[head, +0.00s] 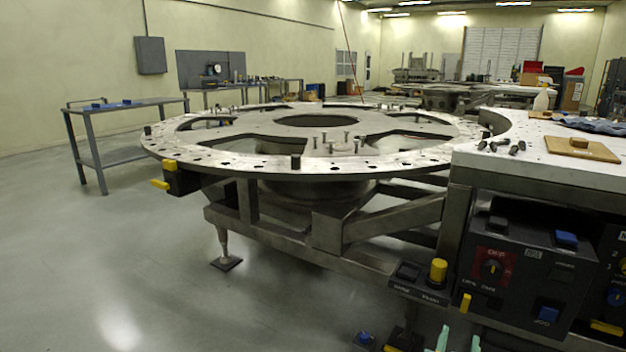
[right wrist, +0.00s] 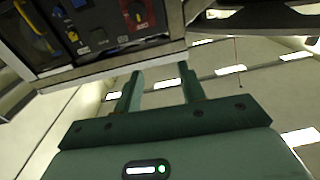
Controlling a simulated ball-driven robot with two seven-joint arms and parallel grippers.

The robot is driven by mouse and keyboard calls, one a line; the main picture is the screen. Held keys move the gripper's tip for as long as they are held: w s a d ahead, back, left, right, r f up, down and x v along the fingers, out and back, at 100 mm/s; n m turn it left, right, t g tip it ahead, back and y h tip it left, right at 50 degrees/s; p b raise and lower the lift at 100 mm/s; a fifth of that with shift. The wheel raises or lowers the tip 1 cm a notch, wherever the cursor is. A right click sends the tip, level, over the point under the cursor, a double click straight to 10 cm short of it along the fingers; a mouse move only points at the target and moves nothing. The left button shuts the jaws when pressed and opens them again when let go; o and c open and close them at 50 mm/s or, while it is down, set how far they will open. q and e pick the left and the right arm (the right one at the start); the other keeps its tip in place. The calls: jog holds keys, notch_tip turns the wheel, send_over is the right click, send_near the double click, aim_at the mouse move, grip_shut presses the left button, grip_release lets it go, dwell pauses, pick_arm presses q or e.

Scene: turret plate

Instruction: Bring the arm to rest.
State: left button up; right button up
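My right gripper (head: 458,341) shows only by its pale green fingertips at the bottom edge of the head view, in front of and below the control panel (head: 525,275). In the right wrist view my right gripper (right wrist: 162,88) has its two green fingers apart with nothing between them, so it is open and empty. The control panel (right wrist: 95,25) appears upside down at the top left there, beyond the fingertips. My left gripper is in neither view.
The round turret plate (head: 222,160) stands on a steel frame (head: 330,230) in the middle. A white worktop (head: 500,160) at right carries a wooden board (head: 590,150), dark bolts and a blue cloth (head: 595,125). A side table (head: 120,105) stands at left. The floor (head: 120,260) at front left is clear.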

jog(key=s+a+f+n+g+y+p, duration=0.2)
jog(key=s+f+n+g+y+p, duration=0.3)
jog(key=s+f, duration=0.65)
jog(key=s+a+f+n+g+y+p, duration=0.1)
jog(key=s+f+n+g+y+p, duration=0.15)
jog(key=s+f+p, duration=0.7)
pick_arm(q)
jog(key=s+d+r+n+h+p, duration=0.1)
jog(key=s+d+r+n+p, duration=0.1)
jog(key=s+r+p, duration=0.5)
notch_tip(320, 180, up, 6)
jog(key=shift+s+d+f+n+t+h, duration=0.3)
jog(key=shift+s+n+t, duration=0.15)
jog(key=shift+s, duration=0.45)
pick_arm(e)
jog(key=s+f+g, duration=0.2)
jog(key=s, duration=1.3)
jog(key=s+f+n+g+y, duration=0.1)
jog(key=s+f+g, duration=0.1)
jog(key=s, duration=1.3)
jog(key=s+d+f+n+g, duration=0.1)
jog(key=s+g, duration=0.3)
jog(key=s, duration=1.1)
jog(key=shift+s+f+y, duration=0.25)
jog(key=shift+f+y, duration=0.1)
jog(key=shift+f, duration=0.15)
jog(key=shift+n+g, duration=0.25)
